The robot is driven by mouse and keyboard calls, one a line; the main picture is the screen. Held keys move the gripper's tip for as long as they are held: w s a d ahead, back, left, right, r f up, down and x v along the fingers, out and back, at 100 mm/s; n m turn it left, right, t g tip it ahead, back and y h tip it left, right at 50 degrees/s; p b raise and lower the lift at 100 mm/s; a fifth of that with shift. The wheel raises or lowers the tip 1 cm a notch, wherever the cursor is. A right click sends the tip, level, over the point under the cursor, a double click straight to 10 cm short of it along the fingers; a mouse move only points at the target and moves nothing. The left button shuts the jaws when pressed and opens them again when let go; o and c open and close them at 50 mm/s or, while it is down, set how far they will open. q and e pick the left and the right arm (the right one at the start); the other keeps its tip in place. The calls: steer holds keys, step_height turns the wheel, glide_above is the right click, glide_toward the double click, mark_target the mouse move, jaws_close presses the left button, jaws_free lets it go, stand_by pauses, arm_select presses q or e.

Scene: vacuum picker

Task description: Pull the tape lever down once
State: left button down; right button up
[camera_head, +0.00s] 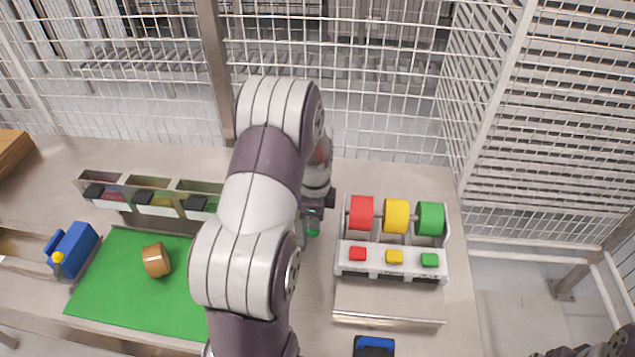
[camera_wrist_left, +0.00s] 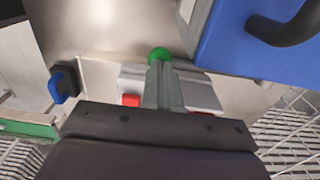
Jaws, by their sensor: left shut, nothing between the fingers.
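My left gripper (camera_head: 313,212) is shut and empty, pointing down just left of the unit with coloured rolls. Its closed fingers also show in the left wrist view (camera_wrist_left: 160,72). A round green knob (camera_head: 313,233) is right by the fingertips and shows at their ends in the wrist view (camera_wrist_left: 159,53); I cannot tell whether they touch. I take it for the end of the tape lever; its shaft is hidden. A blue body (camera_wrist_left: 255,45) with a black curved handle (camera_wrist_left: 286,27) fills the wrist view's upper right.
The unit (camera_head: 345,262) carries red, yellow and green rolls above matching buttons. A green mat (camera_head: 110,290) holds a brown roll (camera_head: 156,260), with bins (camera_head: 150,185) behind it. A blue box (camera_head: 77,247) stands left, a blue-and-black object (camera_head: 374,347) in front. Wire fencing closes the back.

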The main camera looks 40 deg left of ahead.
arm_select(q)
step_height(320, 180, up, 7)
steer(key=w+a+p, duration=0.1)
steer(key=w+p, duration=0.1)
steer(key=p, duration=0.4)
steer(key=shift+w+a+r, duration=0.15)
steer(key=shift+w+a, duration=0.1)
steer(key=shift+w, duration=0.1)
step_height(320, 180, up, 6)
steer(key=p, duration=0.5)
stand_by(0.8)
